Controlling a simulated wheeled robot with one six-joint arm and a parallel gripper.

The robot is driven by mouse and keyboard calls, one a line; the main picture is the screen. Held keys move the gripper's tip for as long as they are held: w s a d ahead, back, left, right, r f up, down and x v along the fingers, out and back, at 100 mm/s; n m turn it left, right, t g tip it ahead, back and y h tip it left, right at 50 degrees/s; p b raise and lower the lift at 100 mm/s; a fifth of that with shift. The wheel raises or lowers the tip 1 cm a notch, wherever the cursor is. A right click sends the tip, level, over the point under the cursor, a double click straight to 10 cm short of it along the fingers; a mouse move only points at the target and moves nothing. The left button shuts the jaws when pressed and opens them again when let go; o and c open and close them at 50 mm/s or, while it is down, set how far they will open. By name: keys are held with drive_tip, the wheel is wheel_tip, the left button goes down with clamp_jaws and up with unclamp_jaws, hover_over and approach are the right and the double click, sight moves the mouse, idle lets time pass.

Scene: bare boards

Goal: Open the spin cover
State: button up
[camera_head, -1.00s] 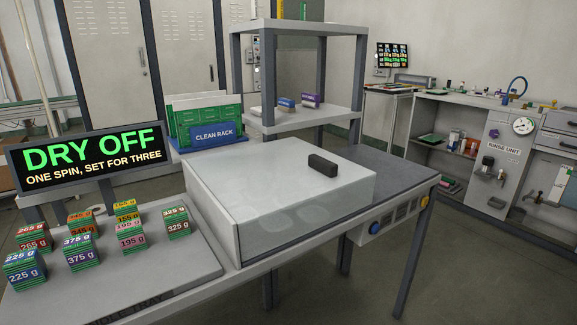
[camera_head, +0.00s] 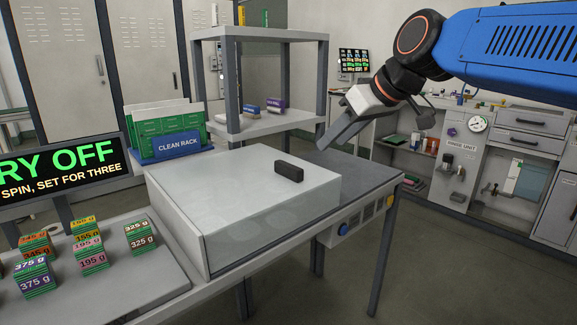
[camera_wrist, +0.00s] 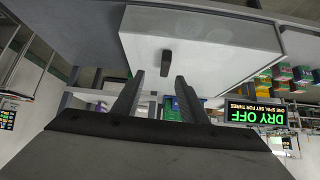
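The spin cover (camera_head: 235,185) is a pale, partly see-through box lid on the bench, and it is down. A black block-shaped handle (camera_head: 289,172) stands on its top near the right side. My gripper (camera_head: 325,145) hangs in the air to the right of the handle and apart from it. In the wrist view the two fingers (camera_wrist: 157,93) are spread with nothing between them. The handle (camera_wrist: 167,63) shows there beyond the fingertips, on the cover (camera_wrist: 205,40). What is under the cover cannot be made out.
Several labelled weight stacks (camera_head: 92,250) stand on the tray at left. A clean rack (camera_head: 172,140) and a grey shelf (camera_head: 265,125) stand behind the cover. The dark bench top (camera_head: 362,172) right of the cover is clear.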

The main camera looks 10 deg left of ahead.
drive_tip(key=a+r, duration=0.1)
drive_tip(key=a, duration=0.2)
approach(289, 164)
drive_tip(key=shift+n, duration=0.3)
drive_tip(key=x, duration=1)
drive_tip(key=shift+s, duration=0.1)
clamp_jaws()
